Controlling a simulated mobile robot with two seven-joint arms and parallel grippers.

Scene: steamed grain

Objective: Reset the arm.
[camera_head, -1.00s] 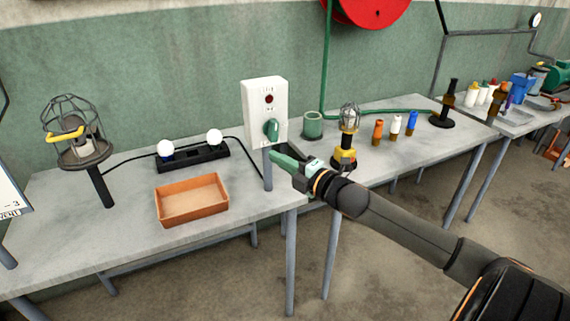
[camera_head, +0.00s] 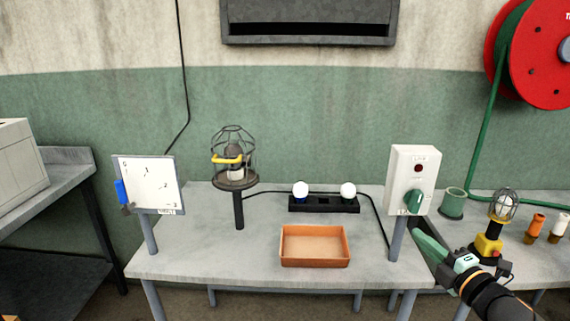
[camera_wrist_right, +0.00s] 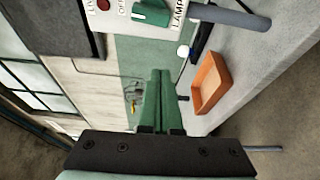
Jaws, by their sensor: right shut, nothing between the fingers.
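My right gripper (camera_head: 422,240) shows at the right of the head view, just below and right of the white switch box (camera_head: 415,165). Its green fingers (camera_wrist_right: 159,85) are shut together with nothing between them in the right wrist view. The switch box has a red light and a green knob (camera_head: 414,201). The knob also shows at the top of the right wrist view (camera_wrist_right: 150,13). The gripper looks apart from the knob. My left gripper is not in view.
An orange tray (camera_head: 315,262) and a black strip with two white bulbs (camera_head: 324,204) are on the grey table (camera_head: 190,252). A caged lamp (camera_head: 234,165) and a whiteboard (camera_head: 148,184) stand left. A yellow-based lamp (camera_head: 489,243) stands near my right arm.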

